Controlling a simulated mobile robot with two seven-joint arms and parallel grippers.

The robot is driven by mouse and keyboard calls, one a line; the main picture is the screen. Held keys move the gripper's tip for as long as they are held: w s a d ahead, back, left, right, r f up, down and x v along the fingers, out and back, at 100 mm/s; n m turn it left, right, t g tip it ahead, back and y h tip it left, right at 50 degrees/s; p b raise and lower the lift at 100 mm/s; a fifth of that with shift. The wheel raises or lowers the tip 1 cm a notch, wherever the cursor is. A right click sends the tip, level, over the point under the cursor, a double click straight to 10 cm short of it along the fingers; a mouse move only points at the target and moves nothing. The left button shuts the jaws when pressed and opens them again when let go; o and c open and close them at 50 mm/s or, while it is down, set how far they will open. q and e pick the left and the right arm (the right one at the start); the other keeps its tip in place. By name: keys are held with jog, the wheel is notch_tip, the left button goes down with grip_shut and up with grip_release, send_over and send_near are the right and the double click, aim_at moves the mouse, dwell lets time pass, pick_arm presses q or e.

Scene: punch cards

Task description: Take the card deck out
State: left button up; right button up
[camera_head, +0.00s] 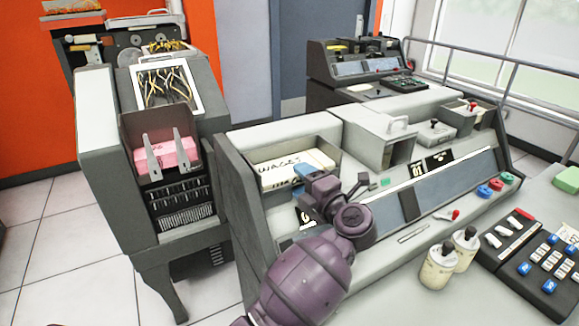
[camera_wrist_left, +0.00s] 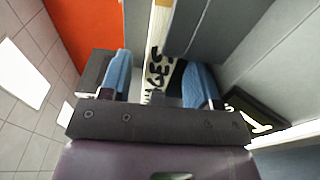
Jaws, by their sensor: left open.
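The card deck (camera_head: 283,172), cream with black "WAGES" lettering, lies in a recessed tray (camera_head: 262,156) at the left end of the grey console. My left gripper (camera_head: 306,178) is at the deck's right end, its blue fingers open. In the left wrist view, the lettered deck (camera_wrist_left: 157,58) shows between the two spread fingers of the gripper (camera_wrist_left: 158,80). I cannot tell whether either finger touches it. The gripper hides part of the deck's right end. My right gripper is not in view.
A grey machine (camera_head: 97,140) holding a pink card stack (camera_head: 178,154) stands at the left. On the console are an open-fronted grey box (camera_head: 378,138) and a small box (camera_head: 470,113). Two cream bottles (camera_head: 438,268) and a button panel (camera_head: 535,262) stand at the right.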

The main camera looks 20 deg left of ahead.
pick_arm(q)
jog(key=shift+d, duration=0.1)
jog(key=shift+r, duration=0.1)
jog(key=shift+c, duration=1)
grip_shut()
